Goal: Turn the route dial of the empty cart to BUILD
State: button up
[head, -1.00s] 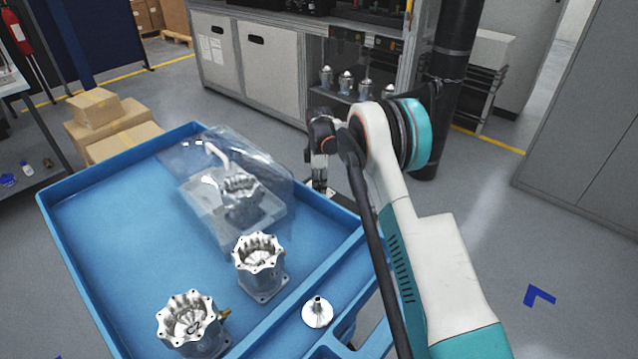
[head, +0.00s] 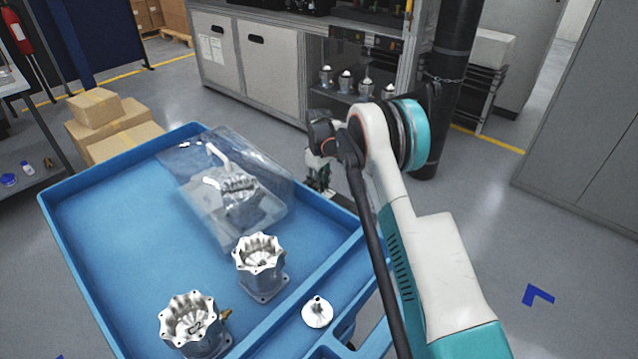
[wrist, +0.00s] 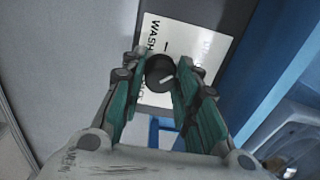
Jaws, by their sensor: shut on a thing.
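The route dial (wrist: 160,73) is a dark round knob with a white pointer mark, on a white label plate (wrist: 212,47) in the wrist view. The plate reads WASH at its left; its other lettering is partly hidden or too faint to read. My gripper (wrist: 161,65) has its teal fingers on both sides of the knob and is shut on it. In the head view my gripper (head: 319,173) is just beyond the far right edge of the blue cart (head: 100,235). The dial is hidden there. I cannot tell which cart bears the dial.
Two open metal housings (head: 260,255) (head: 190,322) stand on the blue cart. Another housing (head: 238,192) lies under a clear cover (head: 185,160). Cardboard boxes (head: 120,130) stand behind; a grey cabinet (head: 250,65) is at the back.

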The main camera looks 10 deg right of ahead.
jog(key=shift+m, duration=1.4)
jog(key=o, duration=1.1)
notch_tip(320, 180, up, 12)
